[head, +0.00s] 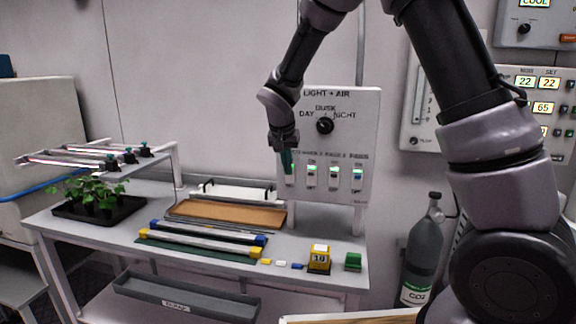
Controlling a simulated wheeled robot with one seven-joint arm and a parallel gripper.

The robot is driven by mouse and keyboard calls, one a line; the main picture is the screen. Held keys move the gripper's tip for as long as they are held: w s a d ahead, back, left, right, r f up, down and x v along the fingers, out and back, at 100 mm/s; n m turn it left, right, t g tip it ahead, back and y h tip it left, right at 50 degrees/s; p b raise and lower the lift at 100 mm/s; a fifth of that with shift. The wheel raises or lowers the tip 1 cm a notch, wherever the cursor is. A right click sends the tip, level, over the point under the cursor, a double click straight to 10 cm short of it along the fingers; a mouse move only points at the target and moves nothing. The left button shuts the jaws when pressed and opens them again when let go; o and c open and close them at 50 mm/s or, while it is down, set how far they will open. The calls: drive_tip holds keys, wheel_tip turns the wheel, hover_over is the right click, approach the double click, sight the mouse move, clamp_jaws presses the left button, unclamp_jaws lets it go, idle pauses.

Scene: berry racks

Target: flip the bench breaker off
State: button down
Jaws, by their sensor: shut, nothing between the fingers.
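The white panel (352,118) marked "LIGHT + AIR" stands at the back of the bench. A row of several small breaker switches runs along its lower part, under labels too small to read surely. Green shows at the top of the switches right of my gripper, including the middle ones (311,176) and (333,177) and the rightmost (357,179). My gripper (287,165) points down, shut and empty, in front of the leftmost switch (290,181), covering much of it. I cannot tell whether the fingertips touch it, nor which switch is the bench breaker.
A black dial (325,126) sits above the switches. The bench (205,262) below holds a brown board (228,214), capped light bars, a yellow block (319,259) and a green block (353,261). Seedlings (95,193) stand left; a gas cylinder (423,254) stands right.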

drive_tip(key=shift+s+a+f, duration=0.15)
drive_tip(key=shift+s+f, duration=0.45)
drive_tip(key=shift+f, duration=0.3)
drive_tip(key=shift+w, duration=0.1)
drive_tip(key=shift+w+d+r, duration=0.2)
drive_tip(key=shift+w+r, duration=0.15)
drive_tip(key=shift+w, duration=0.25)
drive_tip(key=shift+s, duration=0.1)
